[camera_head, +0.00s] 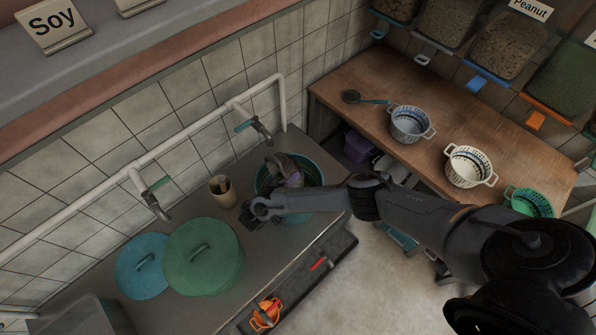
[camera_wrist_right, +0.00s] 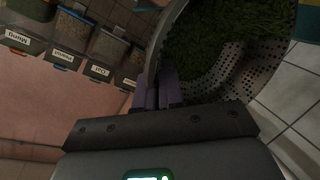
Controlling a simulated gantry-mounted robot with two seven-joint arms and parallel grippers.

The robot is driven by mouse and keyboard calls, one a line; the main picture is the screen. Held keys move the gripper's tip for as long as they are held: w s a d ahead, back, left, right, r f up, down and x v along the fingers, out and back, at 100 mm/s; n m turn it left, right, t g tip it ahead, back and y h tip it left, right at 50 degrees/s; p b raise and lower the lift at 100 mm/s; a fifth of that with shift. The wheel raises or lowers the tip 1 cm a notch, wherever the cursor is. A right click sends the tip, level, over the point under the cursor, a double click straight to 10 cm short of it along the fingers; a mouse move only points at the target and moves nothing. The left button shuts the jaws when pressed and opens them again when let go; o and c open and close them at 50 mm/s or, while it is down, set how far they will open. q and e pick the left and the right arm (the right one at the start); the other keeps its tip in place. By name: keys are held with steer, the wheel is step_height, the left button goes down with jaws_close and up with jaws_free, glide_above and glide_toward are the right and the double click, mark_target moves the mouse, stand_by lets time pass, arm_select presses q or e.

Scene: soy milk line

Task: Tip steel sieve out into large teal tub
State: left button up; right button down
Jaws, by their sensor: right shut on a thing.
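The steel sieve (camera_wrist_right: 262,72) is a perforated metal bowl with a bed of green beans or grains (camera_wrist_right: 215,35) inside, filling much of the upper right of the right wrist view. My right gripper (camera_wrist_right: 168,92) is shut on the sieve at its rim or handle; the exact grip spot is unclear. In the head view, the sieve (camera_head: 287,168) looks tilted over the large teal tub (camera_head: 318,170), partly hidden by my right arm. The tub stands on the steel counter, its inside mostly covered. My left gripper is out of view.
A green lid (camera_head: 203,262) and a blue lid (camera_head: 140,270) lie left on the counter. A brown cup (camera_head: 222,190) stands close to the tub, below taps (camera_head: 255,126). A wooden table (camera_head: 360,82) at right holds several baskets.

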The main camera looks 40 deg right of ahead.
steer(key=shift+w+a+r+h+p, duration=0.1)
steer(key=shift+a+r+h+p, duration=0.25)
steer(key=shift+a+h, duration=0.1)
steer(key=shift+a+f, duration=0.3)
steer(key=shift+w+a+f+n+h+b, duration=0.1)
steer(key=shift+a+n+h+b, duration=0.25)
steer(key=shift+a+h, duration=0.65)
